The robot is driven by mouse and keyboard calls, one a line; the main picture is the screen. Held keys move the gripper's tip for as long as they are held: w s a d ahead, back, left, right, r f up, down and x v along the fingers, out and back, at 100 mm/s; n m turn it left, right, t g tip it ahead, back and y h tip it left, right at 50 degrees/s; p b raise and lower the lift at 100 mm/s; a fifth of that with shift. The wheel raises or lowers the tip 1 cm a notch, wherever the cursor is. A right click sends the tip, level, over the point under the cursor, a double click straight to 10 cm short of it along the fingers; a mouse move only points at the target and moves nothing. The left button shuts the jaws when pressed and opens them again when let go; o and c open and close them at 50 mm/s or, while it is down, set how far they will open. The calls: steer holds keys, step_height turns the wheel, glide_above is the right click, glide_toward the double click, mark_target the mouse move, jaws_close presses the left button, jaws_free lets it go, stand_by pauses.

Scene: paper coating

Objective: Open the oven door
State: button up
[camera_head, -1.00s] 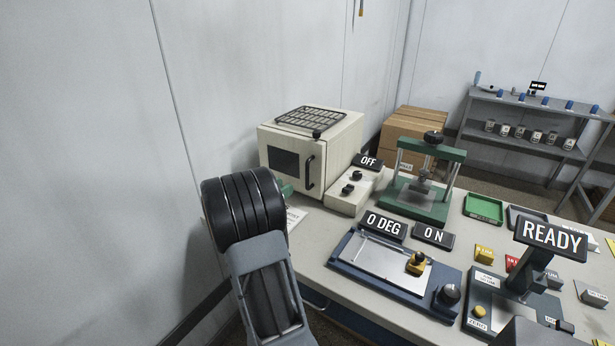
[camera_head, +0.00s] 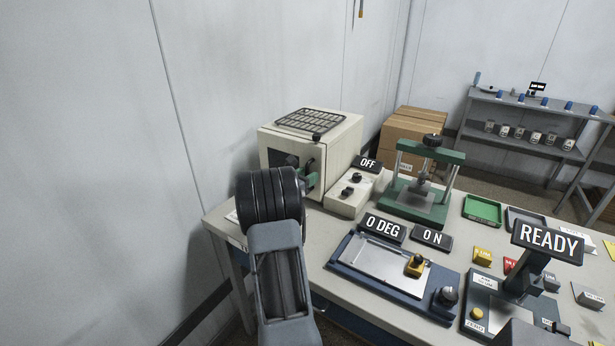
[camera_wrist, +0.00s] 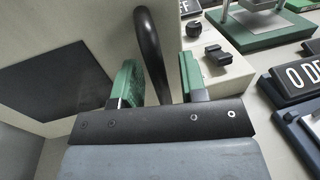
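The oven (camera_head: 345,145) is a cream box on the left end of the bench, and its door with a dark window (camera_head: 277,158) looks shut. The black curved door handle (camera_wrist: 150,45) shows large in the wrist view. In the head view it is mostly hidden by my gripper (camera_head: 310,172). My gripper, with green finger pads, also shows in the wrist view (camera_wrist: 158,82). It is open, with the handle between its two fingers and gaps visible beside it. The dark door window fills the left of the wrist view (camera_wrist: 55,82).
An oven control box (camera_head: 348,194) with dark knobs and an OFF sign (camera_head: 368,164) stands right of the oven. A green press (camera_head: 420,185) and a flat coating plate (camera_head: 372,262) are farther right. The wall is close on the left.

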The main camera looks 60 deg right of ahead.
steer(key=shift+c, duration=0.5)
jaws_close()
steer(key=shift+a, duration=0.15)
